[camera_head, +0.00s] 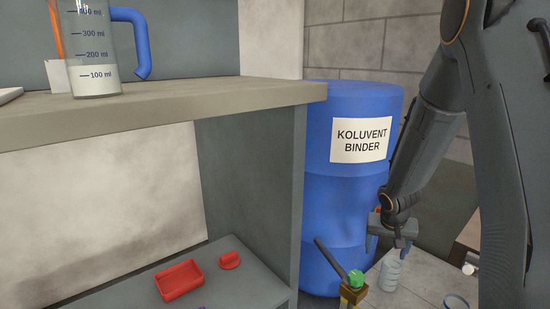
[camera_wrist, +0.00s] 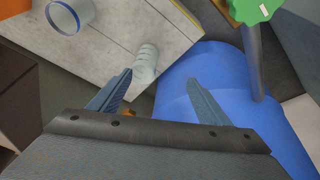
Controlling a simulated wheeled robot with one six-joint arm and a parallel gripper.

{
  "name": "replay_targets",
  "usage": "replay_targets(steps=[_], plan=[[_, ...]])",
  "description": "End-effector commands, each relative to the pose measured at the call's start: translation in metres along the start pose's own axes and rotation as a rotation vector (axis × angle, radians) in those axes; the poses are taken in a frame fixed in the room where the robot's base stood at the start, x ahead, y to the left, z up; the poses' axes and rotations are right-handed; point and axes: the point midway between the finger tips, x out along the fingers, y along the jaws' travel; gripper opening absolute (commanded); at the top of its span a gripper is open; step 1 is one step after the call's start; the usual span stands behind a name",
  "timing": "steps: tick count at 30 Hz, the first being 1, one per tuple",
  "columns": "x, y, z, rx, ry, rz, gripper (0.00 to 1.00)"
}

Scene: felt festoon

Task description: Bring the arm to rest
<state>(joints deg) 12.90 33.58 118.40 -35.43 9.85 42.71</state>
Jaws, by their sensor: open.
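My gripper (camera_head: 388,248) is at the lower right of the head view, pointing down in front of the blue drum. Its two blue-grey fingers are apart in the wrist view (camera_wrist: 159,82), with nothing held between them. A small clear ribbed bottle (camera_head: 389,273) stands on the grey surface just below the fingers. In the wrist view the bottle (camera_wrist: 146,62) shows beyond the fingertips. My arm is bent, reaching down from the upper right.
The blue drum (camera_head: 338,222) labelled KOLUVENT BINDER stands behind my gripper. A green-knobbed valve (camera_head: 355,279) with a dark lever is close left of it. A shelf (camera_head: 200,105) holds a measuring jug (camera_head: 93,50). A red tray (camera_head: 180,281) lies below. A blue-rimmed cup (camera_wrist: 70,14) shows upper left.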

Motion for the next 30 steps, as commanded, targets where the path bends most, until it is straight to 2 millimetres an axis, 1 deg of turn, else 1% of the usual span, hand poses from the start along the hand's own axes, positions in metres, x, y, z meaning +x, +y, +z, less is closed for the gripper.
replay_targets(steps=[1,3,5,6,10,12,15,24,26,30], plan=[[-0.023,-0.009,0.011,-0.029,-0.004,-0.007,0.71],[-0.05,-0.019,0.029,-0.069,-0.017,-0.016,0.71],[-0.071,-0.026,0.045,-0.102,-0.028,-0.026,0.71],[-0.085,-0.031,0.057,-0.128,-0.037,-0.034,0.71],[-0.122,-0.044,0.096,-0.198,-0.062,-0.063,0.71],[-0.137,-0.049,0.115,-0.23,-0.074,-0.079,0.71],[-0.154,-0.054,0.137,-0.267,-0.087,-0.1,0.71],[-0.192,-0.064,0.195,-0.363,-0.117,-0.162,0.71],[-0.202,-0.077,0.198,-0.391,-0.122,-0.173,0.71],[-0.224,-0.1,0.213,-0.452,-0.139,-0.198,0.71]])
